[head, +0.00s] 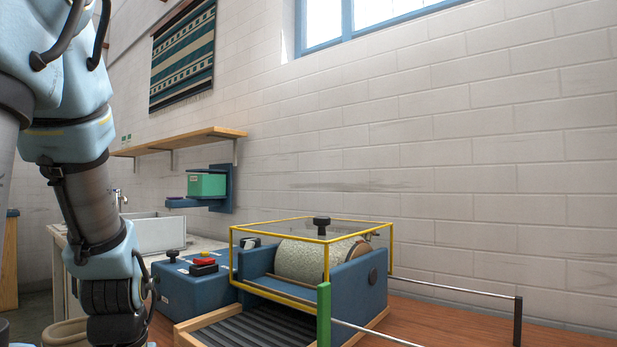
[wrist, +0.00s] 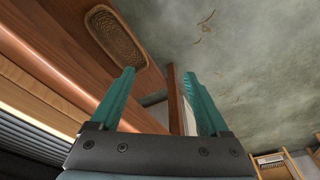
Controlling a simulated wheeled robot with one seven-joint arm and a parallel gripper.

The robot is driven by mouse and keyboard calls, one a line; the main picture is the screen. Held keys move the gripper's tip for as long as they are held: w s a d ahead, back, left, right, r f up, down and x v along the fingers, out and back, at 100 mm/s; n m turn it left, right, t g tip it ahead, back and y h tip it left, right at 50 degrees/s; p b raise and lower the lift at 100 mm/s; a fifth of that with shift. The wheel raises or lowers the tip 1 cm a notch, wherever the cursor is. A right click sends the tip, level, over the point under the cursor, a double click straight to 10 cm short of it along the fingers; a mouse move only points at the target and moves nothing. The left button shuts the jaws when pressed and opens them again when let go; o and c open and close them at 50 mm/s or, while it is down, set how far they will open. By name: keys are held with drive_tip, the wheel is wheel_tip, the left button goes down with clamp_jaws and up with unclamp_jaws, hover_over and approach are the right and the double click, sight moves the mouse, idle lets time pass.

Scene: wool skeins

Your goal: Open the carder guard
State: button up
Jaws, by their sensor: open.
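The carder guard (head: 334,241), a clear box with a yellow frame, stands over the pale drum (head: 302,261) of the blue carder (head: 345,285). It covers the drum. A green upright bar (head: 324,314) is at its front corner, and a black knob (head: 321,226) shows at its top. Two metal rails (head: 455,288) run right from the guard, one to a black post (head: 517,321). In the wrist view my gripper (wrist: 158,73) is open, with nothing between its teal fingers. In the head view my arm hangs at the left, its fingers out of frame. The guard is not recognisable in the wrist view.
A blue control box (head: 193,288) with a red button (head: 204,262) adjoins the carder's left. A ribbed tray (head: 250,329) lies in front. The wooden bench top (head: 470,332) is clear right of the carder. The wrist view shows a woven basket (wrist: 117,38) and grey floor (wrist: 245,50).

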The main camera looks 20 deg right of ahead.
drive_tip(key=w+d+r+p, duration=0.2)
drive_tip(key=r+p, duration=0.4)
drive_tip(key=r, duration=0.2)
drive_tip(key=w+d+r+p, duration=0.2)
drive_tip(key=d+r+p, duration=0.1)
drive_tip(key=r+p, duration=0.5)
drive_tip(key=w+d+r+p, duration=0.2)
drive_tip(key=r+p, duration=0.3)
drive_tip(key=r, duration=0.4)
drive_tip(key=d+r+m+t+p, duration=0.1)
drive_tip(key=d+r, duration=0.4)
drive_tip(key=d, duration=0.4)
drive_tip(key=d+r+h, duration=0.1)
drive_tip(key=d+r, duration=0.4)
drive_tip(key=d, duration=0.5)
drive_tip(key=d+r+m+t+p, duration=0.1)
drive_tip(key=d+r, duration=0.4)
drive_tip(key=d, duration=0.4)
drive_tip(key=p+x, duration=0.2)
drive_tip(key=x, duration=0.9)
drive_tip(key=shift+s, duration=0.15)
drive_tip(key=shift+c, duration=0.2)
clamp_jaws()
